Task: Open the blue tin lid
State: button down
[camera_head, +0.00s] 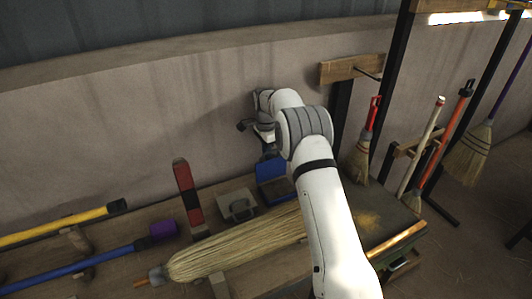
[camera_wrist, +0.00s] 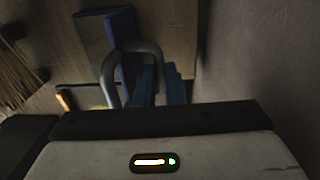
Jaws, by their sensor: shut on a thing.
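The blue tin (camera_head: 279,190) stands on the bench against the wall, its dark inside showing. Its blue lid (camera_head: 269,169) is raised and tilted up at the wall side. In the wrist view the lid (camera_wrist: 126,55) shows nearly edge-on beside the tin (camera_wrist: 92,36). A grey looped handle (camera_wrist: 131,48) stands out from the lid. My gripper (camera_wrist: 155,88) is shut on this handle. In the head view my gripper (camera_head: 267,148) is just above the lid, partly hidden by my arm.
A grey tin (camera_head: 238,209) with a handle sits left of the blue tin. A large straw broom head (camera_head: 235,248) lies in front. Several brooms hang at right, near a wooden bracket (camera_head: 350,68). The wall is close behind.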

jog(key=shift+s+a+f, duration=0.1)
jog(key=shift+s+f, duration=0.2)
jog(key=shift+f, duration=0.15)
jog(key=c, duration=1.7)
grip_release()
jog(key=shift+w, duration=0.1)
jog(key=shift+o, duration=1)
jog(key=shift+r, duration=0.2)
jog(key=shift+w, duration=0.1)
jog(key=shift+r, duration=0.1)
notch_tip(320, 180, up, 8)
jog(key=b, duration=0.1)
jog(key=shift+w+f, duration=0.2)
jog(key=shift+w, duration=0.05)
jog(key=shift+c, duration=0.5)
